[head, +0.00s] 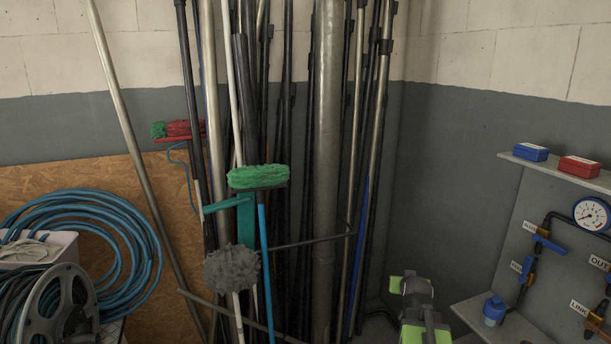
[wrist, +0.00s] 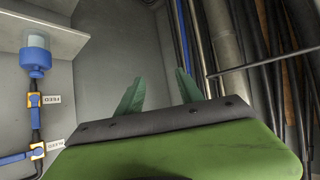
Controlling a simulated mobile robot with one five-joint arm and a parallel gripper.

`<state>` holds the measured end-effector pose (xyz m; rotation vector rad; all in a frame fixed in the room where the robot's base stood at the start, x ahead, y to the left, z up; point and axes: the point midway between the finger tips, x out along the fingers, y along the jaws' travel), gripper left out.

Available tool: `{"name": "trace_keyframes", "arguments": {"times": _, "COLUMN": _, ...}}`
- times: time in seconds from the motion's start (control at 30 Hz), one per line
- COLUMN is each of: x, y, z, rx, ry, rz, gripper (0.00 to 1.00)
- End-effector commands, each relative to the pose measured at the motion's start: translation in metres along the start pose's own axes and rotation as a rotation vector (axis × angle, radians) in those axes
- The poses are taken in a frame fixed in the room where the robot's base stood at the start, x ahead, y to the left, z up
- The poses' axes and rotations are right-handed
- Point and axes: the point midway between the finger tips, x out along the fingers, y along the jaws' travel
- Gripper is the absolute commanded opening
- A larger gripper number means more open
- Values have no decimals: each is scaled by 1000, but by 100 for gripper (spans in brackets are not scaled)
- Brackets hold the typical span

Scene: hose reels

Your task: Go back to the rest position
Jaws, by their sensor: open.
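My gripper (wrist: 160,88) shows in the wrist view as two dark green fingers standing apart, with nothing between them. It points toward the grey wall corner, between the valve panel and the bundle of poles. In the head view, my lime-green and grey arm is at the bottom, right of centre, in front of the corner. The fingertips cannot be made out there. The valve panel (head: 528,235) stands at the right, apart from the arm.
Tall poles and brushes (head: 325,150) lean against the wall left of my arm. A blue hose coil (head: 140,235) and a reel (head: 62,312) are at the left. The panel's shelf (head: 555,172) carries a blue box (head: 530,152) and a red box (head: 579,167). A gauge (head: 591,214) and valves face the room.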

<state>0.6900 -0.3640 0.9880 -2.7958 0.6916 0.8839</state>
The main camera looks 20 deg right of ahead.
Motion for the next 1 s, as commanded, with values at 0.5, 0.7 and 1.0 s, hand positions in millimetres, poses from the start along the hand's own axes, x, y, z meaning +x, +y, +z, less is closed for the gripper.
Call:
{"name": "trace_keyframes", "arguments": {"times": 0.5, "x": -119, "y": -316, "z": 185, "rx": -413, "ry": -603, "rz": -336, "gripper": 44}}
{"name": "trace_keyframes", "arguments": {"times": 0.7, "x": -160, "y": -277, "z": 230, "rx": -440, "ry": -895, "rz": -258, "gripper": 44}}
{"name": "trace_keyframes", "arguments": {"times": 1.0, "x": -167, "y": -271, "z": 236, "rx": -438, "ry": -942, "rz": -244, "gripper": 44}}
